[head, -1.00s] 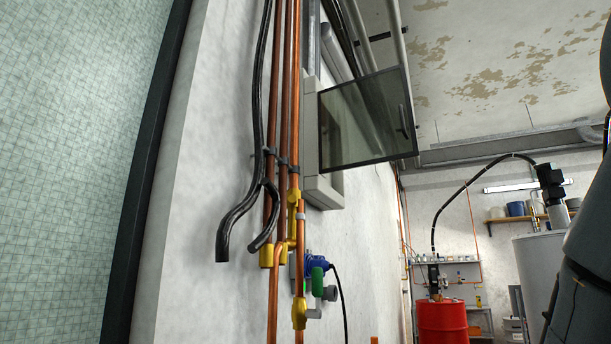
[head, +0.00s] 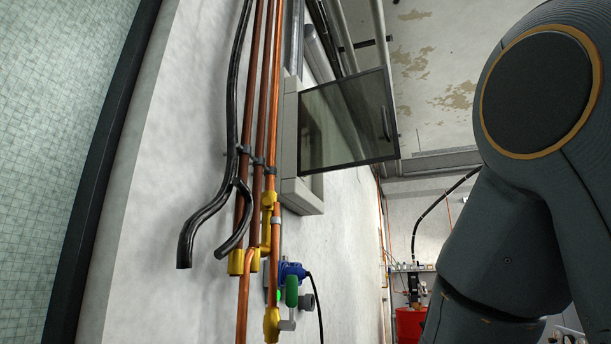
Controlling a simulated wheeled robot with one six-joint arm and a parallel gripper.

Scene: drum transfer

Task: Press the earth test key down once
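I cannot make out an earth test key in the head view. A pale grey wall box (head: 291,150) is fixed to the wall, with a dark glass door (head: 349,122) swung open towards the right. The door has a handle at its right edge. What is inside the box is hidden by the door and the steep angle. My gripper is not in view; only a large dark part of my arm shows at the right.
Copper pipes (head: 264,110) and black cables (head: 233,125) run down the wall left of the box. A blue fitting (head: 293,271) and a green-handled valve (head: 291,291) sit below. A red drum (head: 409,325) stands further back, partly hidden by my arm.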

